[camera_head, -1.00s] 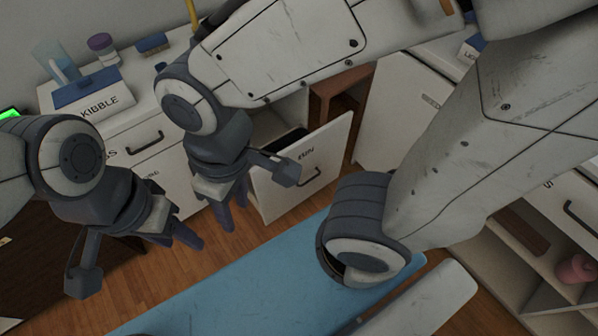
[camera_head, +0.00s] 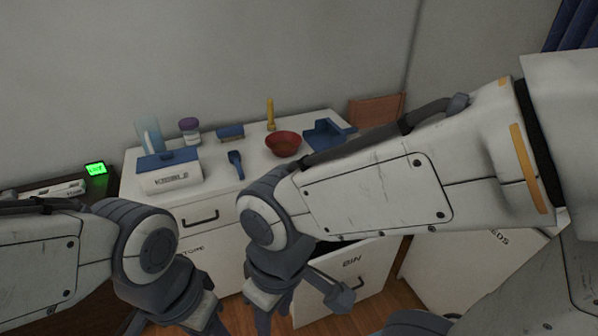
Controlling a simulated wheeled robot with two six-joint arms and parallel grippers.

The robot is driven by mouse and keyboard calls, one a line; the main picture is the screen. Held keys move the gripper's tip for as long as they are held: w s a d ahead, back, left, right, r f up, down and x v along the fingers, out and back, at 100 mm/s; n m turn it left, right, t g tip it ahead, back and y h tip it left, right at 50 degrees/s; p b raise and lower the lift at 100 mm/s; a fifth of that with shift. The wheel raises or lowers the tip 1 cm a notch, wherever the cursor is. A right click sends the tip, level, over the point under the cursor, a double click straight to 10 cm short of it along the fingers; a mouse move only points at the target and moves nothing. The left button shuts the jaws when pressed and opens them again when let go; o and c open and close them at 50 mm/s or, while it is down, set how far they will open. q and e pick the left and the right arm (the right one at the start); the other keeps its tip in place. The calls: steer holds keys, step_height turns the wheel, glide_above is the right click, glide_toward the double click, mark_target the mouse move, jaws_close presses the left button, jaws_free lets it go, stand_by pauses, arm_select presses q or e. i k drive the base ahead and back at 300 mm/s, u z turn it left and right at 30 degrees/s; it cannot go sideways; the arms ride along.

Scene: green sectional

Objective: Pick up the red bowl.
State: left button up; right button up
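The red bowl (camera_head: 283,144) sits upright on the white cabinet top (camera_head: 215,180), towards its back right. It is in full view and nothing touches it. My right gripper (camera_head: 272,318) hangs in front of the cabinet, well below and nearer than the bowl. Its fingers are apart with nothing between them. My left gripper (camera_head: 207,322) is low and further left, also away from the bowl. Its fingertips are cut off by the bottom edge of the picture.
Around the bowl stand a blue scoop (camera_head: 236,164), a blue brush (camera_head: 230,133), a yellow bottle (camera_head: 270,114) and a blue dustpan-like tray (camera_head: 328,134). A KIBBLE box (camera_head: 170,172), purple-lidded jar (camera_head: 189,130) and clear cup (camera_head: 149,137) are left. An open BIN front (camera_head: 350,275) juts out below.

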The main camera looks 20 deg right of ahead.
mark_target(283, 144)
steer(key=u, duration=2.05)
steer(key=i, duration=3.15)
steer(key=z, duration=4.5)
steer(key=i, duration=0.9)
steer(key=u, duration=0.1)
